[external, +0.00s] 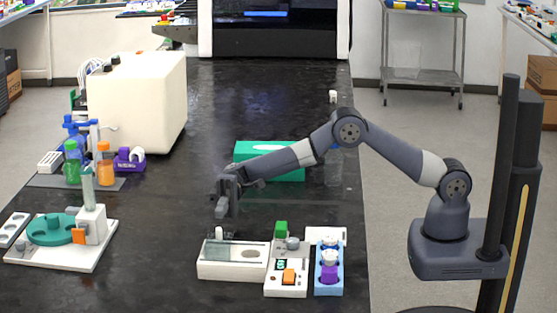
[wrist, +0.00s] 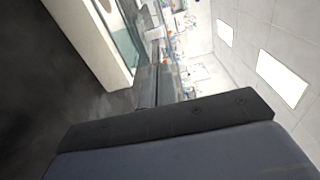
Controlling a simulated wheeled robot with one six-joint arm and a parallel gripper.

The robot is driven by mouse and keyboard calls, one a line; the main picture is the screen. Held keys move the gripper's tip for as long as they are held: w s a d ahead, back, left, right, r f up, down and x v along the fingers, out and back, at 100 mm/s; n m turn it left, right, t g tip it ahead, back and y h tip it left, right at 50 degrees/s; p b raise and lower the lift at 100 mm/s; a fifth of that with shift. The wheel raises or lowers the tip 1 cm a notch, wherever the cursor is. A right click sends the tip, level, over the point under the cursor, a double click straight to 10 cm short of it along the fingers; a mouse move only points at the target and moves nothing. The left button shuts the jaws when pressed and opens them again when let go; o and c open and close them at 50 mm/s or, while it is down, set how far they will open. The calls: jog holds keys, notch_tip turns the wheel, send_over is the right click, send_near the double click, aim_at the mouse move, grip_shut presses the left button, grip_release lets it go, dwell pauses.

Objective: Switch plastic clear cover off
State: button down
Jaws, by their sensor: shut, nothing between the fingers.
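A white box (external: 232,270) stands on the black bench at the front centre, with a clear plastic cover (external: 222,249) over the left part of its top. The bare right part of the top shows an oval recess. In the wrist view the box's white edge (wrist: 92,42) and the see-through cover (wrist: 122,32) show at the upper left. My gripper (external: 222,210) points down just above and behind the box's left part. It is shut and empty. In the wrist view my gripper's fingers (wrist: 158,85) are together; whether they touch the box or cover I cannot tell.
A white device with a green block and orange button (external: 289,277) and a blue rack (external: 329,283) stand to the right of the box. A green box (external: 270,162) lies behind. A white stand with a teal disc (external: 52,230) is at left. Bench between is clear.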

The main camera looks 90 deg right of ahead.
aim_at(213, 238)
jog(key=shift+a, duration=0.1)
dwell(0.3)
jog(key=a, duration=0.3)
jog(key=a+p, duration=0.1)
jog(key=a, duration=0.5)
jog(key=shift+w+a, duration=0.35)
jog(key=shift+a, duration=0.05)
jog(key=shift+s+f, duration=0.1)
jog(key=shift+s, duration=0.2)
jog(key=s+b, duration=0.6)
jog(key=s, duration=0.1)
jog(key=shift+s, duration=0.2)
jog(key=shift+d, duration=0.1)
